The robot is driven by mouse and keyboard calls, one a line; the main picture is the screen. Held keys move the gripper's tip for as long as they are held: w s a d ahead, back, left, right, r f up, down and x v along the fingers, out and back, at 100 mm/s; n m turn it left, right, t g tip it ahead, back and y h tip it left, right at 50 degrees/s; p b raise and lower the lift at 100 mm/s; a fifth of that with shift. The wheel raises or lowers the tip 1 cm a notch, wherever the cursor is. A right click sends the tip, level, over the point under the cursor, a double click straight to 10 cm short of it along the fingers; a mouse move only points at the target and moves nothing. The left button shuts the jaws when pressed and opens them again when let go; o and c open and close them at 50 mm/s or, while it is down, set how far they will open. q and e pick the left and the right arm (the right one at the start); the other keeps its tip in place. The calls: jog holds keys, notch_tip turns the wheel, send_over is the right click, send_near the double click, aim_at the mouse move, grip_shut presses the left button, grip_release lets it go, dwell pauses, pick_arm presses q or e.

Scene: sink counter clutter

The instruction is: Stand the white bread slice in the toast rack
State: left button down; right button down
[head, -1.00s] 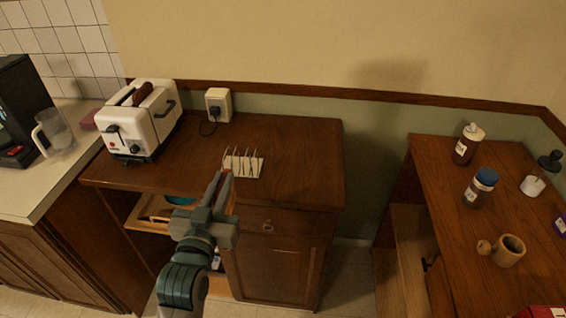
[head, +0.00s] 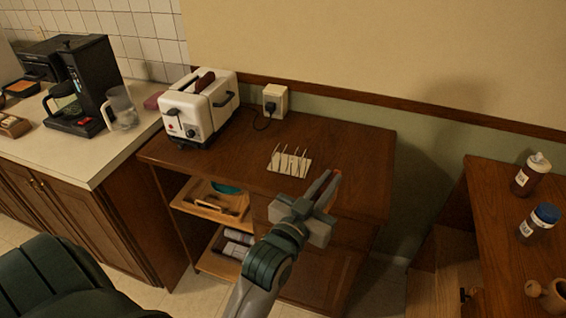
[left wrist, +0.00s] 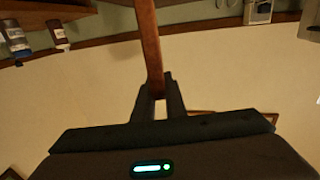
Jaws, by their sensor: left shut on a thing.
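My left gripper (head: 328,180) is in front of the cabinet top's right part, right of and nearer than the toast rack. It is shut on a thin brown-edged slice, seen edge-on, that I take for the white bread slice (head: 336,181). In the left wrist view the slice (left wrist: 151,45) runs up from between the fingers (left wrist: 158,92); its flat faces are hidden. The toast rack (head: 290,162), a pale base with several upright wires, stands on the wooden cabinet top and looks empty. My right gripper is not in view.
A white toaster (head: 200,108) with a dark brown slice (head: 204,81) in its top stands left of the rack. A wall socket (head: 275,101) with a plug is behind. The cabinet top (head: 360,160) is clear right of the rack. Bottles (head: 530,175) stand on the right-hand table.

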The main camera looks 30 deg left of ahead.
pick_arm(q)
jog(key=w+a+r+n+y+p, duration=0.1)
jog(key=w+a+r+y, duration=0.1)
jog(key=w+a, duration=0.5)
jog(key=w+a+r+n+y+p, duration=0.1)
jog(key=w+a+r, duration=0.3)
jog(key=a, duration=1.1)
jog(key=w+y+p, duration=0.1)
jog(key=w, duration=0.1)
jog(key=shift+w+n+g, duration=0.3)
jog(key=shift+w+n, duration=0.05)
jog(key=shift+n, duration=0.05)
jog(key=shift+f, duration=0.1)
notch_tip(320, 180, down, 6)
jog(key=p, duration=0.1)
jog(key=shift+f, duration=0.1)
